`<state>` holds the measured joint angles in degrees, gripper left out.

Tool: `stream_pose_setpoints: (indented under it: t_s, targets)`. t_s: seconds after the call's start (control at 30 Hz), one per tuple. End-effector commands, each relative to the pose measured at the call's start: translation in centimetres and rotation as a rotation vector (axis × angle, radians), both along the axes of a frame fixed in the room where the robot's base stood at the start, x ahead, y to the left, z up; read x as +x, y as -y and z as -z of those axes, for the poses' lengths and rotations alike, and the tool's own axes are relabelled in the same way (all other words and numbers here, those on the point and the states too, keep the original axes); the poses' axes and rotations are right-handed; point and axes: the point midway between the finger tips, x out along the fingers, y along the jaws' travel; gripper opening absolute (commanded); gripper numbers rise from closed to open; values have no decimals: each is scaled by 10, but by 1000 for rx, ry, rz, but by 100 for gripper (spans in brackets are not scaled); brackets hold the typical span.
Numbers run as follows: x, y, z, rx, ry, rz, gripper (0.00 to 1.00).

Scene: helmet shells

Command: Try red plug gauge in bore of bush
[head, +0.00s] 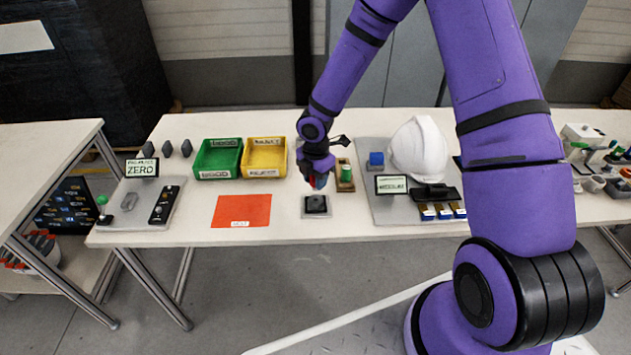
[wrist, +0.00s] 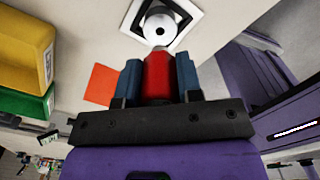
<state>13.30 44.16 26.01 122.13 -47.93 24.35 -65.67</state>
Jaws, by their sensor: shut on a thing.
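My gripper (head: 317,178) points down over the table, and its two blue fingers are shut on the red plug gauge (wrist: 158,76). In the head view only a sliver of red shows between the fingers. The bush (wrist: 159,20) is a pale round part with a dark bore at its middle, seated in a square holder. In the head view the dark holder (head: 316,205) sits just below my gripper. The gauge's tip appears above and beside the bore, not in it; the exact gap is hard to tell.
A wooden stand with a green gauge (head: 346,175) is close on the right. Beyond it are a grey board with a white helmet shell (head: 418,149) and a sign. Left are an orange sheet (head: 241,211), a green bin (head: 217,158) and a yellow bin (head: 264,157).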

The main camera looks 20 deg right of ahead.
Motion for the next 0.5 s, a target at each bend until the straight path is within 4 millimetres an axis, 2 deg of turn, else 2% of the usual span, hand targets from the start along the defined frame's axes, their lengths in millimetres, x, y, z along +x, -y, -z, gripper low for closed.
stream_pose_setpoints:
  t_s: [0.5]
  targets:
    - [0, 0, -17, 0, 0, 0, 16]
